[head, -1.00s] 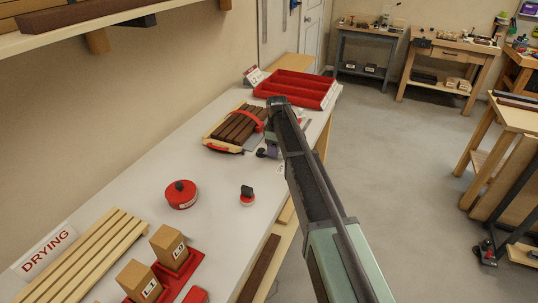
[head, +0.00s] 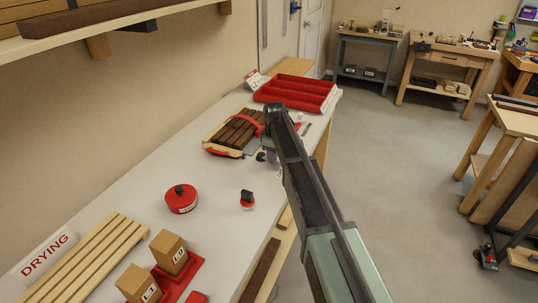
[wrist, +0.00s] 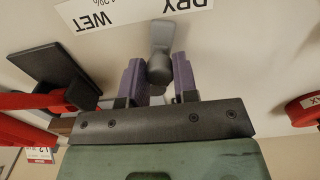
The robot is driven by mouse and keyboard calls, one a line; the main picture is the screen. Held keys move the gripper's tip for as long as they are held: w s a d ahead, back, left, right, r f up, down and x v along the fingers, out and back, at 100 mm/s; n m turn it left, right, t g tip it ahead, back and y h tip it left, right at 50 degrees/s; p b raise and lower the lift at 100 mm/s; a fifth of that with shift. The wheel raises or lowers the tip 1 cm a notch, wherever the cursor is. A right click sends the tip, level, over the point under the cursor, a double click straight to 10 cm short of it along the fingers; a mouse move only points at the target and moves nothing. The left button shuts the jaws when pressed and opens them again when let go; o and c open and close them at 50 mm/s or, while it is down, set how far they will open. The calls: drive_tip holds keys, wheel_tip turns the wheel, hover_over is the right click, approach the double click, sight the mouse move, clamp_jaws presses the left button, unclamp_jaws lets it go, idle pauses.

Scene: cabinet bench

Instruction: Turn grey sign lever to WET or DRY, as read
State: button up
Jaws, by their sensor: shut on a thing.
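The grey lever (wrist: 160,45) shows in the wrist view between the two purple fingers of my gripper (wrist: 158,78). The gripper is shut on it. The lever's upper end reaches the edge of the white label strip (wrist: 130,17), nearer DRY than WET. The strip reads upside down in this view, with WET at left and DRY at right; a partly cut-off percentage shows near WET. In the head view my gripper (head: 270,157) is low over the bench beside the strapped boards (head: 235,130), and my arm hides most of the lever.
A red tray (head: 295,90) stands behind, with a small sign beside it. A red round tin (head: 181,199) and a small black-knobbed red object (head: 247,200) stand nearer. A dark square plate (wrist: 52,72) lies left of the gripper. A slatted DRYING rack (head: 85,265) is at front left.

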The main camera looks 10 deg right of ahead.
drive_tip(key=shift+s+a, duration=0.5)
drive_tip(key=shift+a, duration=0.35)
idle(0.4)
drive_tip(key=o, duration=0.8)
wheel_tip(320, 180, up, 9)
drive_tip(key=p, duration=0.9)
